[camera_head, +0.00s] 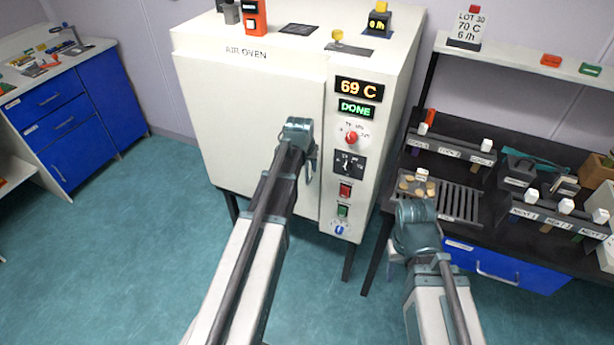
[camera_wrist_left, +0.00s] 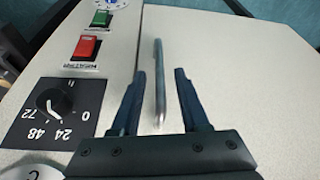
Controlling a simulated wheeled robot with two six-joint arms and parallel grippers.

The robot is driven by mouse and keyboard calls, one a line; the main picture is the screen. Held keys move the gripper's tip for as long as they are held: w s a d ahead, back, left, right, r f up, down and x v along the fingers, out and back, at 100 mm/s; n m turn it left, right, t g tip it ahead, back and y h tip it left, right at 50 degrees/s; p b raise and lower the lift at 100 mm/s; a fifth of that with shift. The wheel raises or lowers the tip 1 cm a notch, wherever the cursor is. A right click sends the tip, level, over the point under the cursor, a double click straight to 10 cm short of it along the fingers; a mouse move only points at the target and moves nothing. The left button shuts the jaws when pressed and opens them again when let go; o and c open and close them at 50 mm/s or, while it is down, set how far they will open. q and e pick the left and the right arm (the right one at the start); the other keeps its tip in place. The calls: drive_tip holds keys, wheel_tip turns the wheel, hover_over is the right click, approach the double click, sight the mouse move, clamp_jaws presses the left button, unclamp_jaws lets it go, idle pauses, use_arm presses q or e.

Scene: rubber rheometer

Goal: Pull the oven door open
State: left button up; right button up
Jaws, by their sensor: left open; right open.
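The oven door (camera_head: 230,120) is the wide white front panel of the air oven and looks shut, flush with the control panel. Its handle, a thin grey upright bar (camera_wrist_left: 159,85), stands near the door's edge beside the controls. My left gripper (camera_wrist_left: 160,72) is open, with a finger on each side of the bar and gaps on both sides. In the head view my left gripper (camera_head: 299,128) is in front of the door's right part and hides most of the handle. My right gripper (camera_head: 417,212) is open in front of the black bench, away from the oven.
The oven's control panel (camera_head: 346,185) shows 69 C and DONE, with knobs and red and green buttons. A black bench (camera_head: 465,225) with a slotted rack (camera_head: 460,203) and labelled holders stands right. Blue cabinets (camera_head: 60,125) stand far left. The floor (camera_head: 130,240) before the door is clear.

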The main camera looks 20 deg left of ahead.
use_arm(q)
drive_tip(key=shift+b+x, duration=0.35)
drive_tip(key=shift+x, duration=0.5)
drive_tip(key=shift+r, duration=0.1)
clamp_jaws()
idle(0.7)
